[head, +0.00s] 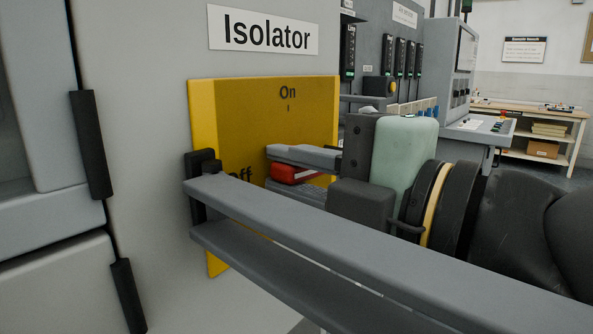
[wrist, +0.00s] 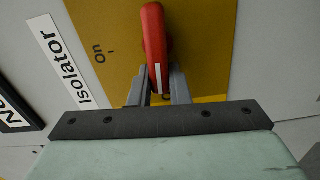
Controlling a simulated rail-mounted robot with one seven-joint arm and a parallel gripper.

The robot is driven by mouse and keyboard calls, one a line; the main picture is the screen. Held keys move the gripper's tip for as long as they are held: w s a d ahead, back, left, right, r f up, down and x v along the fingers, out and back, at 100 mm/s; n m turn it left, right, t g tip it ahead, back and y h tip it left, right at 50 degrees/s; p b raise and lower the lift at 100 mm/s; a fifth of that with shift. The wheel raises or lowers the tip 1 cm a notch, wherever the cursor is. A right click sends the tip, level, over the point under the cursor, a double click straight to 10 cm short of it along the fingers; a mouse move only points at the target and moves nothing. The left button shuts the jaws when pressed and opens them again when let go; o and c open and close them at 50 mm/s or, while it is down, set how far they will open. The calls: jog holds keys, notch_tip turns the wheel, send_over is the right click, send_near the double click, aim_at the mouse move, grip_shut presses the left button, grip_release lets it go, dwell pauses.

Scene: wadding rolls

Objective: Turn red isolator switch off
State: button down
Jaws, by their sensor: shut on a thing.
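The red isolator switch handle (head: 290,173) sits on a yellow plate (head: 315,105) marked "On" at the top and "Off" lower left. In the head view, the handle looks roughly level and partly hidden by a finger. My gripper (head: 281,167) reaches in from the right and is shut on the handle. In the wrist view, the red handle (wrist: 153,38) lies between the two grey fingers of my gripper (wrist: 158,82). A white stripe marks its near end. I cannot tell for certain which mark the handle points to.
A long grey rail (head: 350,245) crosses in front of the plate and my gripper, with a black bracket (head: 200,165) at its left end. An "Isolator" label (head: 263,30) is above the plate. A control console (head: 450,75) and a wooden bench (head: 545,120) stand behind.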

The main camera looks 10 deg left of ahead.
jog(key=shift+f+n, duration=0.15)
jog(key=shift+n, duration=0.35)
jog(key=c, duration=1.4)
grip_release()
jog(key=shift+o, duration=0.2)
jog(key=p+v, duration=0.2)
jog(key=v, duration=1.5)
jog(key=shift+d, duration=0.2)
jog(key=shift+p, duration=0.3)
